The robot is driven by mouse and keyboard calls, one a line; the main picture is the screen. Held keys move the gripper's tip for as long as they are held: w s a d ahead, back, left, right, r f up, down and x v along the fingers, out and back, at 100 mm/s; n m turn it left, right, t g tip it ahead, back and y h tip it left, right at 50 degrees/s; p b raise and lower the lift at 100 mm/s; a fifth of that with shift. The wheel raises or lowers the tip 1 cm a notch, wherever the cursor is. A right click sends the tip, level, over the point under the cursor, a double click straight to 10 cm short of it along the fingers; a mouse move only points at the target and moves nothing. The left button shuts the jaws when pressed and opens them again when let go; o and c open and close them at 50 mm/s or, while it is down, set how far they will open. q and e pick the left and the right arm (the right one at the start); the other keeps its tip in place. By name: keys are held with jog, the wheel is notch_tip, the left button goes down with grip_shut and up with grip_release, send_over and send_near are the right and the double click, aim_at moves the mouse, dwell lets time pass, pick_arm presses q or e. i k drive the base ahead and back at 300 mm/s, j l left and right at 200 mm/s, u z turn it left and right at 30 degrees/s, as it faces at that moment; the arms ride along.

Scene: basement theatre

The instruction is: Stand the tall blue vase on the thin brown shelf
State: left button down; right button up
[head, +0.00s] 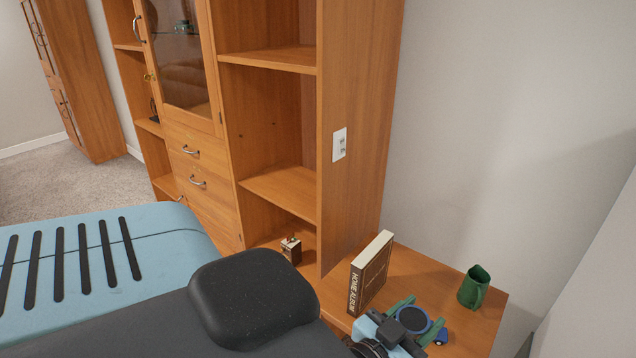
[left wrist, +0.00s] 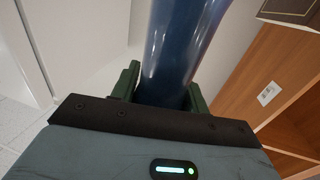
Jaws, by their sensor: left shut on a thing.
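The blue vase (head: 428,324) shows in the head view mostly as a round dark mouth with a blue rim, seen from above. In the left wrist view the vase (left wrist: 182,45) is a tall, glossy dark blue body between green fingers. My left gripper (head: 416,323) is shut on it. The thin brown shelf (head: 425,268) juts out beside the tall cabinet, and the vase appears over its front part. The vase's base is hidden, so I cannot tell whether it touches the shelf. My right gripper is not in view.
A "Home Album" book (head: 371,275) stands upright on the shelf, close behind the gripper. The cabinet side (head: 358,130) rises at left; a wall is behind.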

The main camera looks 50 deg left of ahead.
aim_at(293, 189)
jog(key=k+j, duration=0.1)
jog(key=j, duration=0.25)
jog(key=k+j, duration=0.15)
jog(key=j, duration=0.2)
jog(key=k+j, duration=0.1)
jog(key=j, duration=0.25)
jog(key=k+j+z, duration=0.1)
jog(key=j, duration=0.25)
jog(key=k+j, duration=0.15)
jog(key=j, duration=0.2)
jog(key=k+j, duration=0.15)
jog(key=j, duration=0.2)
